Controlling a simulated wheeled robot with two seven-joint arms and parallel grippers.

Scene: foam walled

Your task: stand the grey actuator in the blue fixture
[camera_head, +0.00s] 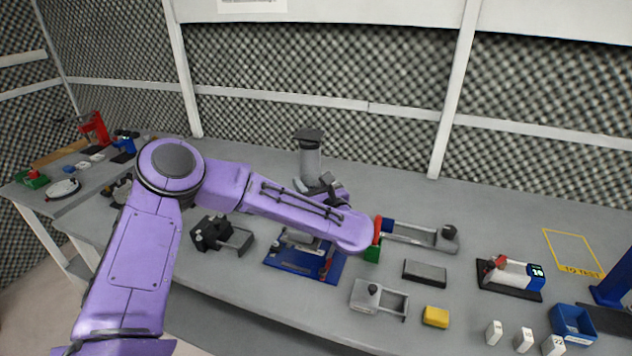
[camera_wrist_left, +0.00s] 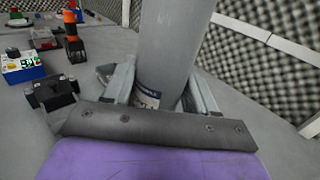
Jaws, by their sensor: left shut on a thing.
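The grey actuator (camera_head: 310,162) is an upright cylinder with a dark cap, seen beyond my left forearm in the head view. My left gripper (camera_head: 325,186) is shut on it. In the left wrist view the grey cylinder (camera_wrist_left: 172,45) stands between the two fingers (camera_wrist_left: 160,88), with a small label low on its side. Its lower end is hidden, so I cannot tell whether it touches the bench. The blue fixture (camera_head: 292,264) lies on the bench nearer the front edge, partly covered by my arm. My right gripper is not in view.
A black clamp (camera_head: 212,233) stands left of the fixture. A grey clamp (camera_head: 378,297), a dark block (camera_head: 425,273), a yellow block (camera_head: 436,317) and a blue bin (camera_head: 572,323) lie to the right. The bench behind the actuator is clear up to the foam wall.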

